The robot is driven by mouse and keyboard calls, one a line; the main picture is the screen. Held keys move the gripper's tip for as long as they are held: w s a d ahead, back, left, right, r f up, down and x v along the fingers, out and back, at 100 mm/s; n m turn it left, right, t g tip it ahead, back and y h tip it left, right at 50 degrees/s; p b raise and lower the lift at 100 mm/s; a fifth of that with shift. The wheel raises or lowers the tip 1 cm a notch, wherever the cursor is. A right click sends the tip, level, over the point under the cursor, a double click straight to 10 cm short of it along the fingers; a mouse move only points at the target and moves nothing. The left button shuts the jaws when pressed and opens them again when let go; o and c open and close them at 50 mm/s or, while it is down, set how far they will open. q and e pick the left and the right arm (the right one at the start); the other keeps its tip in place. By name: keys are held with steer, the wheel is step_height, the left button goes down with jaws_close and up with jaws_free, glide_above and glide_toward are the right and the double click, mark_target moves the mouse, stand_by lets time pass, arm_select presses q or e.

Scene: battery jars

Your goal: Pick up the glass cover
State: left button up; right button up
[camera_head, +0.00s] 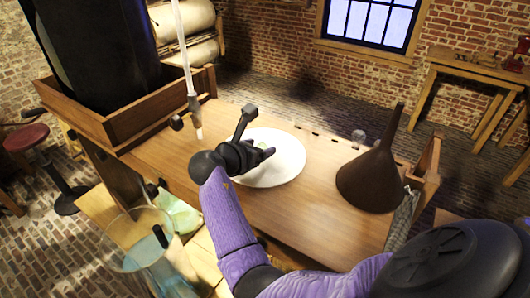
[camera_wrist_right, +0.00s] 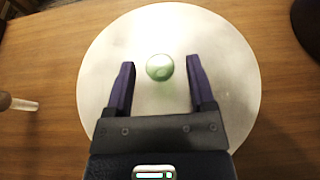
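The glass cover (camera_head: 286,168) is a pale, round disc lying flat on the wooden bench top. In the right wrist view the cover (camera_wrist_right: 225,85) has a small green glass knob (camera_wrist_right: 160,67) near its middle. My right gripper (camera_head: 262,152) is over the cover. In the right wrist view its two purple-dark fingers (camera_wrist_right: 160,64) are spread apart, one on each side of the knob with gaps between. Whether the fingers are down at knob height is hard to tell. My left gripper is not in view.
A dark brown funnel (camera_head: 372,178) stands right of the cover. A glass tube (camera_head: 187,70) hangs left of it. A wooden tray (camera_head: 150,122) holds a large dark vessel (camera_head: 98,45). A clear glass jar (camera_head: 128,258) is at the lower left. The bench front (camera_head: 310,232) is clear.

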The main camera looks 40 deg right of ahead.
steer(key=shift+s+a+r, duration=0.1)
steer(key=shift+a, duration=0.35)
steer(key=shift+c, duration=1.2)
steer(key=shift+d, duration=0.4)
steer(key=c, duration=0.5)
steer(key=shift+d+f, duration=0.1)
steer(key=shift+f, duration=0.1)
jaws_close()
